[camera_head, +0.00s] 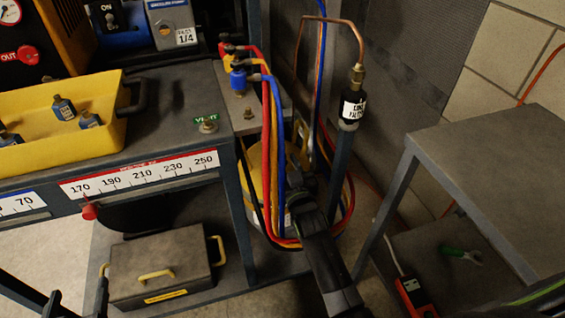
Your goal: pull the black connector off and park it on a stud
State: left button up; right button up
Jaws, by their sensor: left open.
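Coloured connectors sit at the back of a grey manifold plate (267,101): a blue connector (238,78) and a yellow connector (229,58). A small dark top shows behind the yellow one; I cannot tell whether it is the black connector. A bare brass stud (249,113) stands at the plate's front. A brass fitting marked VENT (208,126) is on the bench to its left.
Red, yellow and blue hoses (279,175) loop down beside a yellow cylinder. A black filter (353,103) on a copper pipe stands right of them. A yellow tray (60,95) is on the left bench. A grey table (490,160) stands at right.

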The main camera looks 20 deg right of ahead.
jog(key=shift+w+b, duration=0.4)
jog(key=shift+b, duration=0.25)
jog(key=shift+w+b, duration=0.3)
jog(key=shift+b, duration=0.3)
pick_arm(q)
jog(key=s+d+r+m+t+h, duration=0.1)
jog(key=r+m+t, duration=0.1)
jog(key=r+t, duration=0.4)
jog(key=s+d+r+m+t+h, duration=0.1)
jog(key=s+r+m+t, duration=0.1)
jog(key=r+t, duration=0.4)
notch_tip(320, 180, up, 5)
jog(key=shift+s+d, duration=0.15)
jog(key=shift+s, duration=0.15)
pick_arm(e)
jog(key=shift+r, duration=0.1)
jog(key=c, duration=0.8)
pick_arm(q)
jog(key=shift+r, duration=0.15)
pick_arm(e)
jog(key=shift+c, duration=0.3)
